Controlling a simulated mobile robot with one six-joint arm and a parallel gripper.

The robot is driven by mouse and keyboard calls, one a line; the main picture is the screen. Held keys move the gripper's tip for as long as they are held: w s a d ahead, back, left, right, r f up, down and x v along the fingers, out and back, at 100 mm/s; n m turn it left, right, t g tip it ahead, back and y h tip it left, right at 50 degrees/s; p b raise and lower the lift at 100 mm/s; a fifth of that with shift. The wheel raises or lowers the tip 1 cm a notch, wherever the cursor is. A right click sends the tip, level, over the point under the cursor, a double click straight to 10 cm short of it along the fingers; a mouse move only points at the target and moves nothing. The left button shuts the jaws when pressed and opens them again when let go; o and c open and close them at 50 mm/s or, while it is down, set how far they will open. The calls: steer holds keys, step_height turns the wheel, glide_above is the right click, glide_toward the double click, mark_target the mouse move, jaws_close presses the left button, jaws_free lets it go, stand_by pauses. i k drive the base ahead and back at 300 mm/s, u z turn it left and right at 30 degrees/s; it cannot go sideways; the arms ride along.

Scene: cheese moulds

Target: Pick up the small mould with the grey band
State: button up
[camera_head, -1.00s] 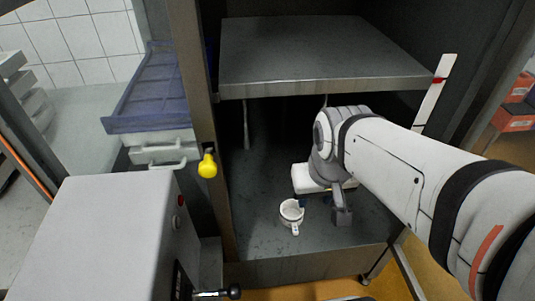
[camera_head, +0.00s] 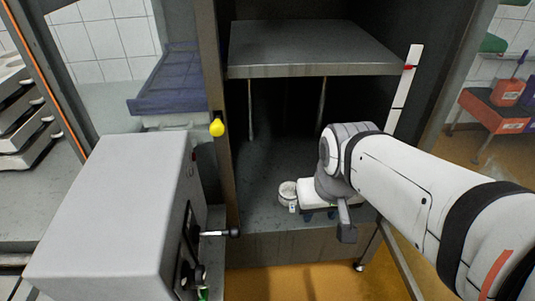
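A small round white mould (camera_head: 287,193) stands upright on the lower shelf of the metal rack, near its front. It has a greyish inside and a small pale tab at its front; I cannot make out a grey band at this size. My gripper (camera_head: 320,213) is just to the right of the mould in the picture. Its white body partly overlaps the mould's right edge, and I cannot tell whether they touch. Small dark finger parts show under the white body. The mould is not seen between them, and their opening is unclear.
A grey machine box (camera_head: 115,205) is at the front left. A red crate (camera_head: 508,92) is at the far right.

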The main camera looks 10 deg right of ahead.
mark_target(290, 198)
steer(key=u, duration=0.25)
steer(key=k, duration=0.2)
steer(key=z, duration=0.4)
steer(key=i, duration=1.3)
steer(key=u, duration=0.05)
